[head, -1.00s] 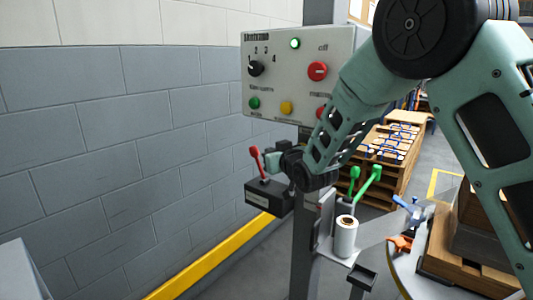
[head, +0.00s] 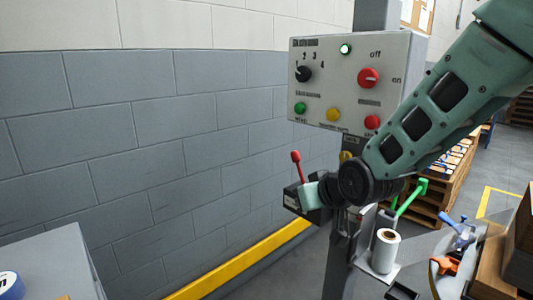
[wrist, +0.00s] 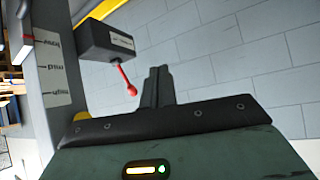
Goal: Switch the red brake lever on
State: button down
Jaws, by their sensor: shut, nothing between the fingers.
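The red brake lever (head: 297,167) stands up from a dark box (head: 292,201) on the post below the control panel, its knob leaning slightly left. In the wrist view the lever (wrist: 124,77) sticks out from the dark box (wrist: 106,40), its knob free. My gripper (wrist: 158,72) is shut and empty, with its fingertips a little right of the lever knob in that view and a visible gap between them. In the head view my gripper (head: 312,193) is at the right of the box, low beside the lever; its fingertips are hard to make out there.
The control panel (head: 350,80) with knobs, buttons and a lit green lamp is above. Green levers (head: 412,197) and a white roll (head: 385,250) are at the right of the post. A grey block wall (head: 150,150) stands behind. A labelled post (wrist: 55,75) runs close by in the wrist view.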

jog(key=s+d+f+n+g+h, duration=0.15)
jog(key=s+g, duration=0.35)
jog(key=s, duration=1.1)
jog(key=s+d+f+n+g+h, duration=0.1)
jog(key=s+d+n+g+h, duration=0.3)
jog(key=s, duration=1.2)
notch_tip(320, 180, up, 18)
jog(key=w+a+m+y+p, duration=0.1)
jog(key=m+y+p, duration=0.1)
jog(key=p, duration=1.6)
jog(key=shift+a+g, duration=0.3)
jog(key=shift+a, duration=0.1)
